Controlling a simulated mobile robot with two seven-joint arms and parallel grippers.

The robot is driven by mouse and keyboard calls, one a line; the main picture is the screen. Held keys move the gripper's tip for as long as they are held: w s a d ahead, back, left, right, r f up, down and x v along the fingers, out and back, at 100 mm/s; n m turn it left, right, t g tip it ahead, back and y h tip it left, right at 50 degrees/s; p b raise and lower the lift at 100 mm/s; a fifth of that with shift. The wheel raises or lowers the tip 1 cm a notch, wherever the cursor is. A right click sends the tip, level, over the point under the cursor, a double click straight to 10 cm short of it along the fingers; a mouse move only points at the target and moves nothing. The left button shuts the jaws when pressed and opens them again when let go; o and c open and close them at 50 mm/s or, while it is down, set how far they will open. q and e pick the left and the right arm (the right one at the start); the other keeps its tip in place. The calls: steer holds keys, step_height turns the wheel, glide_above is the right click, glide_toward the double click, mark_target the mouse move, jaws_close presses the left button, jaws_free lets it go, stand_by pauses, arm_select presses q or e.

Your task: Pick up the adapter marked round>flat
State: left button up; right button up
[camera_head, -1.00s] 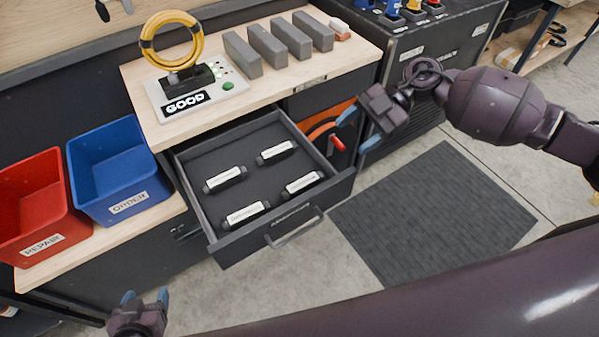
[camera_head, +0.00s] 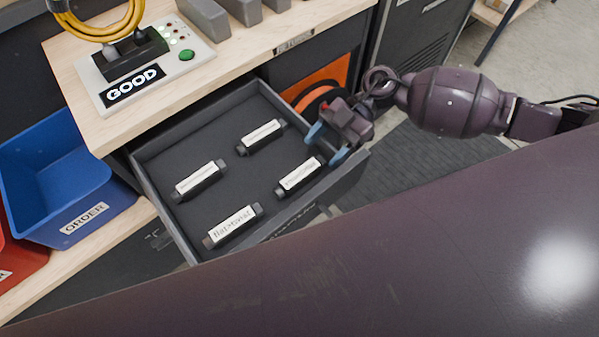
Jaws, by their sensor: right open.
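An open dark drawer (camera_head: 246,182) holds several black adapters with white labels. One adapter (camera_head: 262,136) lies at the back, one (camera_head: 200,180) at the left, one (camera_head: 233,226) at the front and one (camera_head: 299,177) at the right. The labels are too small and blurred to read surely, so I cannot tell which is marked round>flat. My right gripper (camera_head: 326,145) is open and empty, its blue fingertips over the drawer's right side, just beyond the right adapter and apart from it. My left gripper is out of view.
A blue ORDER bin (camera_head: 50,170) and a red bin (camera_head: 18,262) stand left of the drawer. A test board marked GOOD (camera_head: 130,88), with a yellow cable coil and a green button, sits on the bench above. My own dark body covers the lower foreground.

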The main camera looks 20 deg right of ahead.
mark_target(303, 171)
steer(key=shift+x, duration=0.95)
steer(key=x, duration=0.4)
steer(key=shift+s+a+r+b, duration=0.1)
steer(key=shift+a+r+b, duration=0.05)
steer(key=shift+b, duration=0.2)
steer(key=shift+s+a, duration=0.1)
steer(key=shift+a, duration=0.2)
